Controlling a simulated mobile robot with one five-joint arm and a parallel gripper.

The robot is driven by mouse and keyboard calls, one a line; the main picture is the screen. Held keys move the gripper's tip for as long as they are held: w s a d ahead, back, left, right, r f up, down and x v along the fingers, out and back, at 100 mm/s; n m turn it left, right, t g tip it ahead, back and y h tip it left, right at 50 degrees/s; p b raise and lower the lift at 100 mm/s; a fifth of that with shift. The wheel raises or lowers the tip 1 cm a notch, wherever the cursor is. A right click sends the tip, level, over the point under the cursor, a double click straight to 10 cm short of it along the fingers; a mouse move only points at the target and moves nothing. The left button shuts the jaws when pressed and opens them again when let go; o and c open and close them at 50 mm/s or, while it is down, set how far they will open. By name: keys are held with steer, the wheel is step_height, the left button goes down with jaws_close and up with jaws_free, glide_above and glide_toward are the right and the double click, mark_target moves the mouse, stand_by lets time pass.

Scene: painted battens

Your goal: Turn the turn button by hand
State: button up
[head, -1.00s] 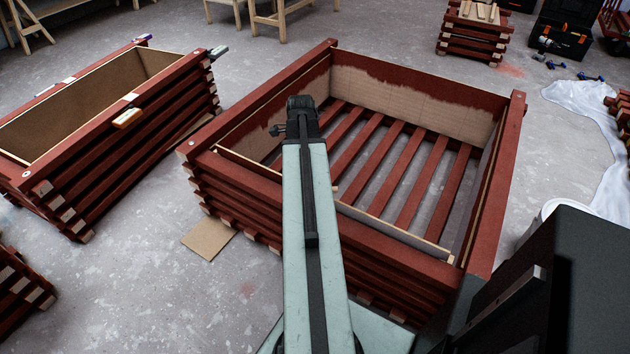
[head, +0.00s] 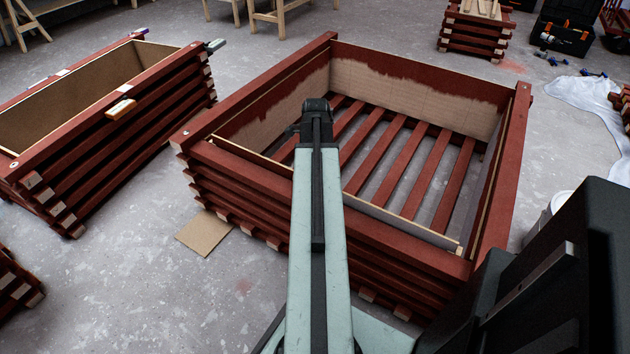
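I cannot pick out the turn button for certain in the head view. A large red slatted crate (head: 240,181) stands open ahead, with a pale strip (head: 410,232) along the inside of its near wall. My arm reaches forward over the large crate's near wall. The dark end of my arm, with my gripper (head: 316,108), shows over the crate's inside. The fingers are hidden or too dark to read.
A flat brown piece (head: 204,233) lies on the floor by the large crate's near left side. A white bucket (head: 556,207) and white sheet (head: 582,105) are at the right. A small slatted stack (head: 474,38) and black toolbox (head: 563,30) stand behind.

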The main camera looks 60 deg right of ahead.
jaws_close()
stand_by(1.4)
